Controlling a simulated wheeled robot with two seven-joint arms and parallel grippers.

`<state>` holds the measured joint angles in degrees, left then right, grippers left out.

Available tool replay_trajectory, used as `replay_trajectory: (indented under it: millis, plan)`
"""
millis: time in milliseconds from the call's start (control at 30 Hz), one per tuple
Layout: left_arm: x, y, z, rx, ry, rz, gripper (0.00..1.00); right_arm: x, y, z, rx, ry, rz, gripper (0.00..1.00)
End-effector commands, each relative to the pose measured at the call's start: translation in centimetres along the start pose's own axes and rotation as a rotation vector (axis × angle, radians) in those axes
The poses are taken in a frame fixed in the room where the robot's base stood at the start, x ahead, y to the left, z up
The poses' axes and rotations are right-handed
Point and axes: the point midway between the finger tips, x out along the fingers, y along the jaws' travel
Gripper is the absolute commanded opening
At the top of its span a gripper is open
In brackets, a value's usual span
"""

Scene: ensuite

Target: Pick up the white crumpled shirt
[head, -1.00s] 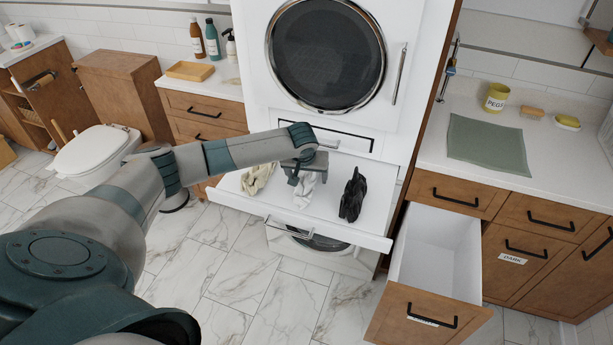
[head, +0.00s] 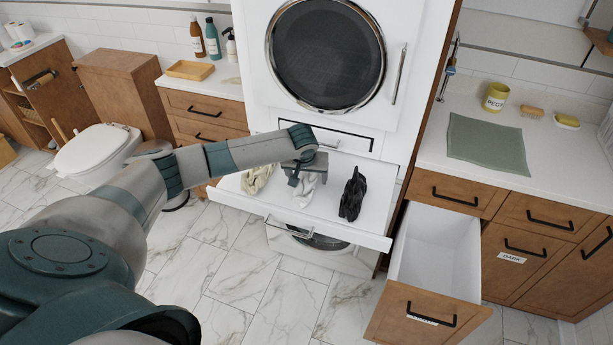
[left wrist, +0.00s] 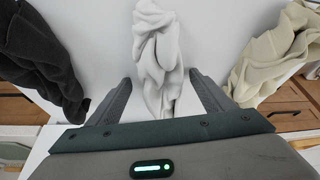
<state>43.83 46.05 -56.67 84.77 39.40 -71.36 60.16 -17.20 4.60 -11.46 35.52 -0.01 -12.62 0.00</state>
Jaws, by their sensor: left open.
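The white crumpled shirt (head: 304,190) lies on the white pull-out shelf (head: 330,222) in the middle, partly hidden by my left gripper in the head view. In the left wrist view the shirt (left wrist: 158,60) lies lengthwise between the two fingers. My left gripper (head: 294,180) is just above the shirt, pointing down. Its fingers (left wrist: 160,92) are open, one on each side of the shirt's near end, with gaps visible. I cannot tell how far the tips are above the shelf. My right gripper is not in view.
A dark garment (head: 352,194) lies right of the shirt and a cream garment (head: 257,178) left of it on the shelf. An open drawer (head: 436,255) stands at the right. A dryer (head: 326,55) is above. Marble floor (head: 235,265) is clear in front.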

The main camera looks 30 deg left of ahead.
Motion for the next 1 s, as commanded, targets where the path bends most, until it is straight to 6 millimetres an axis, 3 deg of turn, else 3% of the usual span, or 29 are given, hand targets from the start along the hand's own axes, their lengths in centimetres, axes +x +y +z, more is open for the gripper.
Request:
replay_trajectory:
  millis: [300, 367, 500, 533, 1000]
  plan:
    - [0.05, -0.02, 0.02, 0.000, 0.000, 0.000, 0.74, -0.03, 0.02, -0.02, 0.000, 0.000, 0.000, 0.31]
    - [0.05, -0.02, 0.02, 0.000, 0.000, 0.000, 0.62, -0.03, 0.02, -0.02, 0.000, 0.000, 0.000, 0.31]
    - [0.05, -0.03, 0.03, 0.000, 0.000, -0.001, 0.29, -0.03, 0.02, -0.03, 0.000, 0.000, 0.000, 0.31]
    - [0.05, -0.03, 0.03, 0.000, 0.000, -0.001, 0.26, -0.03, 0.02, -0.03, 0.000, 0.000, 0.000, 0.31]
    - [-0.22, -0.10, -0.19, 0.001, 0.002, -0.001, 0.26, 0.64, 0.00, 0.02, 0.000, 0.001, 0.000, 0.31]
